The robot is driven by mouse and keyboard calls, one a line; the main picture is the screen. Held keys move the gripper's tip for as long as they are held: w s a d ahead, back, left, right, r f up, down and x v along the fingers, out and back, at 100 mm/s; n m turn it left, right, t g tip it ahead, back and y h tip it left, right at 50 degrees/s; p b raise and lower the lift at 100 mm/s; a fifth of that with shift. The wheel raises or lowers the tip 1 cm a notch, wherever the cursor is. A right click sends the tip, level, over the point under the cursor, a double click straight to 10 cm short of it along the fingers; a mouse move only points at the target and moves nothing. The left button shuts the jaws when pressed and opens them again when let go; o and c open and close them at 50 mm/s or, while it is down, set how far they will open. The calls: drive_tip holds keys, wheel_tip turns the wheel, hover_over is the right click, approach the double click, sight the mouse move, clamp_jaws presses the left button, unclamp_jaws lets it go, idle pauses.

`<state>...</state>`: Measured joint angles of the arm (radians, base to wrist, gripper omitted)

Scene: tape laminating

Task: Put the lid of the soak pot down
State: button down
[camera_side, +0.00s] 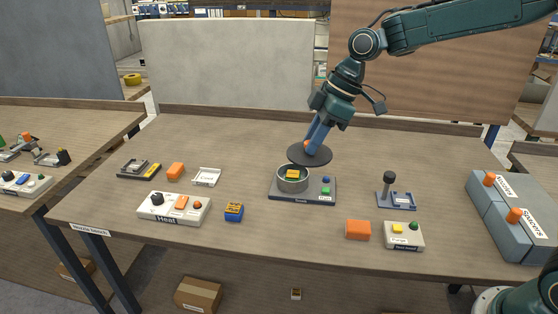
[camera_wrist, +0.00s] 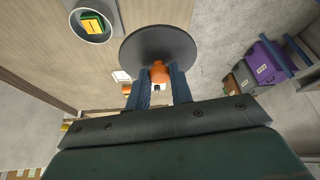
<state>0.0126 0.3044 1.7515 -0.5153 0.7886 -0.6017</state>
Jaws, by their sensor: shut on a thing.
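The lid (camera_side: 308,155) is a dark round disc with an orange knob; in the wrist view the lid (camera_wrist: 160,52) spreads beyond my fingertips. My gripper (camera_side: 312,146) is shut on the orange knob, which also shows between the fingers in the wrist view (camera_wrist: 160,72). The lid is held above and slightly behind and right of the soak pot, looking a little tilted. The soak pot (camera_side: 292,184) is a round grey open pot on a grey base (camera_side: 305,196) with a green and a blue button. Something yellow and green lies inside; the pot (camera_wrist: 92,37) is at upper left in the wrist view.
A Heat box (camera_side: 174,209), a blue and yellow block (camera_side: 234,211) and a white tray (camera_side: 206,177) stand to the left. A blue-based press (camera_side: 395,199), an orange block (camera_side: 358,230) and a button box (camera_side: 404,236) stand right. Table behind the pot is clear.

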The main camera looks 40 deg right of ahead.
drive_tip(key=shift+s+f, duration=0.4)
drive_tip(key=shift+s, duration=0.4)
wheel_tip(320, 180, down, 20)
idle(0.8)
drive_tip(key=shift+f, duration=0.15)
drive_tip(key=c, duration=1.2)
unclamp_jaws()
drive_tip(key=shift+c, duration=0.2)
drive_tip(key=v, duration=1.2)
